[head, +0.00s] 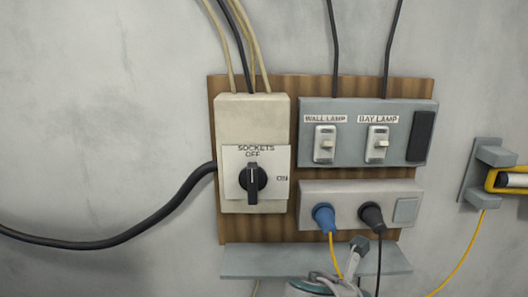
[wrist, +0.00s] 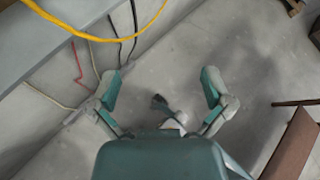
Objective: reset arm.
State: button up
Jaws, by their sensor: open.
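My gripper (wrist: 160,88) is open in the wrist view. Its two teal and grey fingers are spread wide, with nothing held between them. The grey floor lies below, and a small dark item (wrist: 160,103) shows between the fingers; I cannot tell what it is. In the head view, a grey and teal part of my arm shows at the bottom edge, in front of the grey shelf (head: 250,262). It is cut off by the frame, and I cannot make out both fingertips there.
A wooden board holds a SOCKETS switch box (head: 252,120), a lamp switch panel (head: 350,152) and a socket strip (head: 335,193) with blue (head: 323,214) and black (head: 371,215) plugs. A wall bracket (head: 487,172) holds a yellow-framed item (head: 507,180). A yellow cable (wrist: 95,38) crosses the wrist view.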

jog(key=s+a+m+y, duration=0.1)
jog(key=s+m+y, duration=0.3)
jog(key=m, duration=1)
jog(key=s+a+f+m+g+y, duration=0.1)
jog(key=s+m+y, duration=0.4)
jog(key=m, duration=0.9)
jog(key=shift+s+a, duration=0.65)
jog(key=shift+a, duration=0.15)
